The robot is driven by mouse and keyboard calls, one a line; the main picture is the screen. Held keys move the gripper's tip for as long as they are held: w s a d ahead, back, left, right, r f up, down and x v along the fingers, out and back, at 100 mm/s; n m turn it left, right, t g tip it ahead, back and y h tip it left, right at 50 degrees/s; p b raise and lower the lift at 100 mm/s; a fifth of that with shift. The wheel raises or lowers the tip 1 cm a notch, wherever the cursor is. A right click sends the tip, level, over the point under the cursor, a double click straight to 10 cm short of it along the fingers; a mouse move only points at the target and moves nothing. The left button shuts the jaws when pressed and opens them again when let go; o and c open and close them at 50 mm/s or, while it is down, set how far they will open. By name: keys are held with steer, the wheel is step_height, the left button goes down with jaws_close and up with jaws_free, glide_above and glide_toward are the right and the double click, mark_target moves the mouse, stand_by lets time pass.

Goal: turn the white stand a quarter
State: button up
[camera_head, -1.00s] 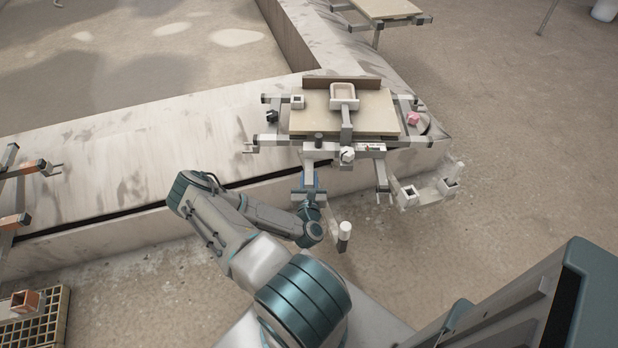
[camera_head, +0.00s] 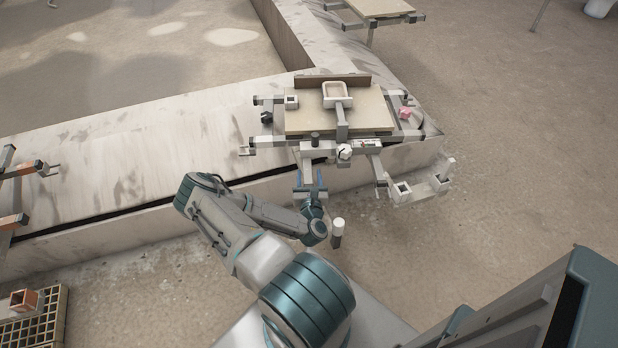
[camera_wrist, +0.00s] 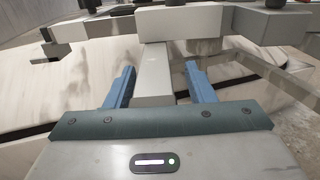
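The white stand (camera_head: 292,122) carries a beige square board, with light metal rails and arms around it, over the corner of the pale ledge. A light bar (camera_head: 307,172) sticks out from its near side toward my arm. My gripper (camera_head: 309,180) is at the end of this bar. In the wrist view, the two blue fingers of my gripper (camera_wrist: 161,85) stand apart on either side of the bar (camera_wrist: 155,75).
A white upright cylinder (camera_head: 337,233) stands right of my wrist. A side bracket with square sockets (camera_head: 425,188) juts out at the right. Orange-ended rails (camera_head: 20,222) and a yellow grid (camera_head: 45,318) are at left. Another board stand (camera_head: 380,8) is at the back.

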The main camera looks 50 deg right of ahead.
steer(key=shift+w+a, duration=0.1)
steer(key=shift+a, duration=0.05)
steer(key=shift+s+a, duration=0.2)
steer(key=p+v, duration=0.1)
steer(key=v, duration=1.2)
steer(key=shift+s, duration=0.2)
steer(key=shift+c, duration=0.3)
